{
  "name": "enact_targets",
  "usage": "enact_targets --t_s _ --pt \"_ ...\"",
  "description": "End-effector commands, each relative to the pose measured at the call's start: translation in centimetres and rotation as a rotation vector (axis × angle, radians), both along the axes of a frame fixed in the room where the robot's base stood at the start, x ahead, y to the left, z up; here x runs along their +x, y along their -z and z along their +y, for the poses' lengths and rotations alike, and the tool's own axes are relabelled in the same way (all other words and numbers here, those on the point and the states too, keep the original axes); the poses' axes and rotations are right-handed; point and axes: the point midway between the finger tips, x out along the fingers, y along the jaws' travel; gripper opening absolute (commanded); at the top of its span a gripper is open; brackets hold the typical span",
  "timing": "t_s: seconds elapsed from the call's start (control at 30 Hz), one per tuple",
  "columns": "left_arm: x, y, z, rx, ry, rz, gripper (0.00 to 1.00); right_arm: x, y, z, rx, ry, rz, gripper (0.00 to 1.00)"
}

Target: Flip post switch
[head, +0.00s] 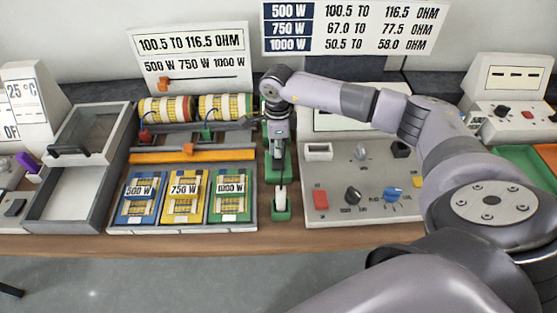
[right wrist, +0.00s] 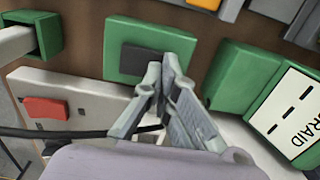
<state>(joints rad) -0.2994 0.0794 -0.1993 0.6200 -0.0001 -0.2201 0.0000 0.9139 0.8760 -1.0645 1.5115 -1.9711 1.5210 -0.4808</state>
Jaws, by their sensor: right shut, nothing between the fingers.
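My right gripper (head: 281,186) points down over the strip between the sample tray and the grey control panel. Its fingers are shut and empty; they also show in the right wrist view (right wrist: 160,88). In that view a green block (right wrist: 120,48) with a dark square pad (right wrist: 146,62) lies just beyond the fingertips. The pad may be the post switch; I cannot tell for sure, nor whether the fingers touch it. In the head view the arm partly hides the green fixtures (head: 281,212). My left gripper is not in view.
The grey panel (head: 330,208) on the right carries a red switch (head: 320,200), knobs and a blue selector (head: 392,195). The tray (head: 170,229) on the left holds blue, yellow and green wattage cards. A lidded grey box (head: 65,205) stands farther left.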

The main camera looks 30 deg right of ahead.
Motion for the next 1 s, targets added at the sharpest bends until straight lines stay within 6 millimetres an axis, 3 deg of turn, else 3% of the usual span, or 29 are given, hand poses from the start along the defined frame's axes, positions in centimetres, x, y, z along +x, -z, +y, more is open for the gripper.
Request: enact_targets --t_s 0.37,1.0 --pt "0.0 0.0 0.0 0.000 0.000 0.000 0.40 0.0 -0.1 0.0 0.001 0.000 0.001 0.00" --pt "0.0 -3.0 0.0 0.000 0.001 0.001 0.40 0.0 -5.2 0.0 0.000 0.000 -0.001 0.00"
